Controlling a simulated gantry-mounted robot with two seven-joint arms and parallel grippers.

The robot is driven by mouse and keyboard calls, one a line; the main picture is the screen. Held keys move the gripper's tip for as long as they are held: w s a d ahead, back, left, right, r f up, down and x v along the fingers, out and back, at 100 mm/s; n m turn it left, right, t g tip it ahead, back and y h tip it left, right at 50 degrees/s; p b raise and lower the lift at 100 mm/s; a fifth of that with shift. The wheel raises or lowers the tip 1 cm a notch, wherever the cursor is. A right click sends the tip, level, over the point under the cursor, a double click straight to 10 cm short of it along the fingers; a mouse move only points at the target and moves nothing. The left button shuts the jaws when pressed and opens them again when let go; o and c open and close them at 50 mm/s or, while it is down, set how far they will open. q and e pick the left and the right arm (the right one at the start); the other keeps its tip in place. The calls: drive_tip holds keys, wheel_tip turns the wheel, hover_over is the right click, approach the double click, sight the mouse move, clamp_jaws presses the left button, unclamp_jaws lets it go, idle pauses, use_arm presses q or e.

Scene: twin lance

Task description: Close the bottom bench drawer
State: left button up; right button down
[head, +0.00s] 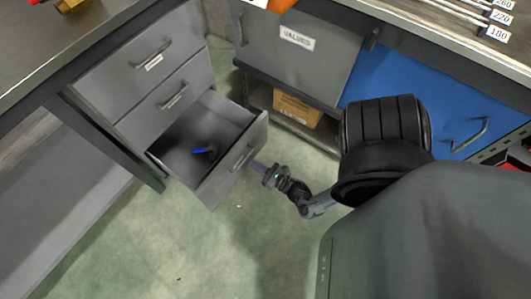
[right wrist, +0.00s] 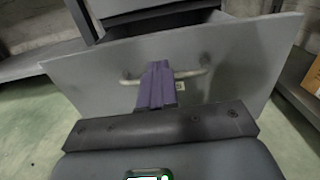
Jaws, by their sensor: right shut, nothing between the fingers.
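The bottom bench drawer (head: 235,165) is grey and pulled out of the bench, with its front panel and bar handle facing right in the head view. A blue item and something dark lie inside it. My right gripper (head: 257,165) is shut, its purple fingers pointing at the drawer front near the handle. In the right wrist view the drawer front (right wrist: 235,60) fills the middle, and the shut fingers (right wrist: 157,80) overlap the handle (right wrist: 192,73). I cannot tell whether they touch the panel. My left gripper is not in view.
Two shut drawers, upper (head: 150,62) and middle (head: 172,98), sit above the open one. The green floor (head: 240,245) in front is clear.

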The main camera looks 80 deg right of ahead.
sight(236, 153)
drive_tip(key=b+x, duration=0.2)
drive_tip(key=x, duration=0.3)
drive_tip(key=shift+w+d+f, duration=0.1)
drive_tip(key=shift+w+f, duration=0.05)
drive_tip(key=shift+w, duration=0.15)
drive_tip(key=shift+w+d+b, duration=0.3)
drive_tip(key=shift+w+b, duration=0.2)
drive_tip(key=shift+w, duration=0.2)
drive_tip(key=shift+a, duration=0.1)
